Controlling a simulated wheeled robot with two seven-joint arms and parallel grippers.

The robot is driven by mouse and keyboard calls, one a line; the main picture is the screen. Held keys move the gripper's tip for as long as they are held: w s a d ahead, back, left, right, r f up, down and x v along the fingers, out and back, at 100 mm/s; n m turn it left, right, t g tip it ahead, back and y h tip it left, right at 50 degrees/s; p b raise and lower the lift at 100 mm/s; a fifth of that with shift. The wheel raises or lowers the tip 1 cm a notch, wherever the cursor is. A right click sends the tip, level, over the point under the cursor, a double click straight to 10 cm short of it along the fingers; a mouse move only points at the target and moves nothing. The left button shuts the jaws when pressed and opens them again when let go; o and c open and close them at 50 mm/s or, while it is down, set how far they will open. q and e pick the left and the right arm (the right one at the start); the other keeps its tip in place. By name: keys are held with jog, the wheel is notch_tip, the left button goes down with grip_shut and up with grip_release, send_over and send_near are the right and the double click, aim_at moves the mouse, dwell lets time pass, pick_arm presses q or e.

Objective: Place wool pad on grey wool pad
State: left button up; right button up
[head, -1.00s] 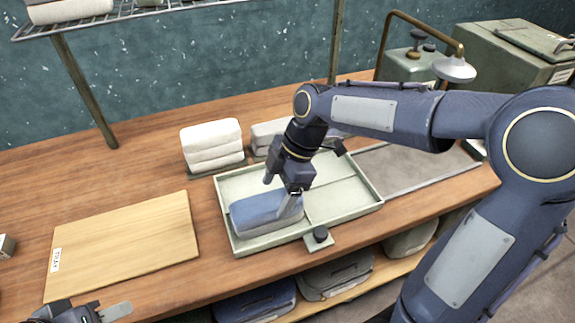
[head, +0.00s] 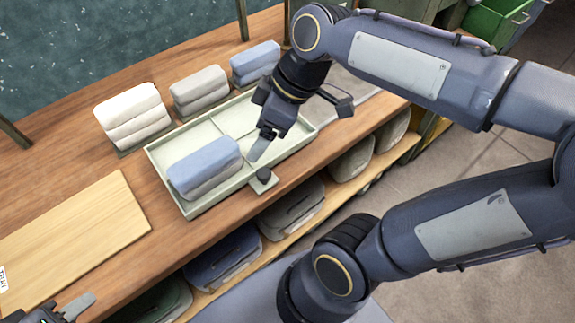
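A blue pad (head: 203,164) lies on top of a grey pad (head: 214,184) in the left front part of the pale green tray (head: 163,149). The two edges look roughly aligned. My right gripper (head: 257,135) is just right of the blue pad, over the tray and clear of the pad. Its finger bases look spread and nothing shows between them; one fingertip is hard to see. My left gripper (head: 77,306) shows only partly at the bottom left edge, near the wooden board, and its opening is cut off.
Behind the tray stand a white pad stack (head: 131,112), a grey stack (head: 199,86) and a blue-topped stack (head: 255,61). A wooden board (head: 75,225) lies left of the tray. A black knob (head: 264,177) sits at the tray's front edge. Folded pads fill the shelf below.

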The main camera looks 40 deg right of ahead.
jog(key=s+f+m+t, duration=0.2)
jog(key=s+f+m, duration=0.4)
jog(key=m, duration=0.4)
jog(key=shift+s+d+t+h, duration=0.3)
jog(key=shift+s+t, duration=0.1)
jog(key=shift+s, duration=0.4)
